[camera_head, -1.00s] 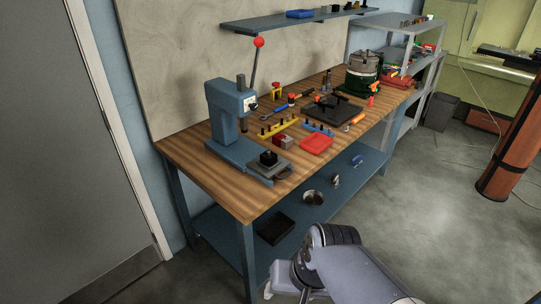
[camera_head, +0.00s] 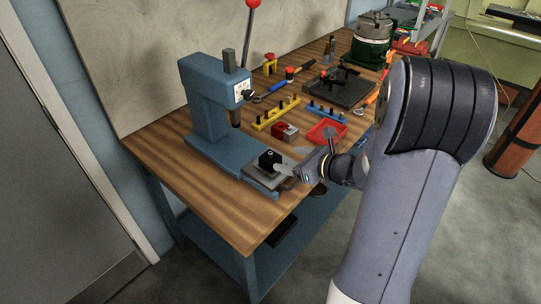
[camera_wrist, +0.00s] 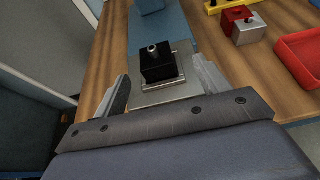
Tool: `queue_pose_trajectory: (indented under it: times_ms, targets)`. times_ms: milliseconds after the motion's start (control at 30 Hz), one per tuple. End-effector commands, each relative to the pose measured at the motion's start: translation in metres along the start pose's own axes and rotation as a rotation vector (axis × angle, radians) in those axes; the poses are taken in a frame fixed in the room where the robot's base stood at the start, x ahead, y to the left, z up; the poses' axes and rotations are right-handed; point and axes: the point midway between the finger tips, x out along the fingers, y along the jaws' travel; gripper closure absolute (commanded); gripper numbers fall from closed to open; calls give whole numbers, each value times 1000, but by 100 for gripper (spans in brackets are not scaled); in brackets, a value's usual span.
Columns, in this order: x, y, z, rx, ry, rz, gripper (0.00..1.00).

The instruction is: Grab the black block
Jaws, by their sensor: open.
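The black block (camera_head: 269,160) sits on a grey metal plate (camera_head: 255,173) at the front end of the blue press base. It has a small metal pin on top. In the wrist view the black block (camera_wrist: 158,64) stands upright between and ahead of my open fingers. My gripper (camera_head: 284,168) is at the block's right side in the head view, close to the plate. In the wrist view my gripper (camera_wrist: 165,88) has one finger left and one right of the block; contact cannot be told. The block's lower front side is partly hidden in the head view.
The blue arbor press (camera_head: 208,100) rises behind the block. A red and grey block (camera_head: 284,132), a red tray (camera_head: 326,132) and a yellow peg rail (camera_head: 277,113) lie further back. The bench's left front (camera_head: 215,205) is bare.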

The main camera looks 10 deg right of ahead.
Motion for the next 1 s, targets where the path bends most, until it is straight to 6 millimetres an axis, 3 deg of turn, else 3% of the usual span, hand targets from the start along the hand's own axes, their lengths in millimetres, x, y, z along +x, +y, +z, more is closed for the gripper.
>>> queue_pose_trajectory:
  times_ms: [200,467,700,1000]
  targets:
    - [35,2,0,-3,2,6,29]
    - [55,4,1,-5,2,6,29]
    - [88,8,0,-5,3,6,29]
    - [98,7,0,-6,3,3,29]
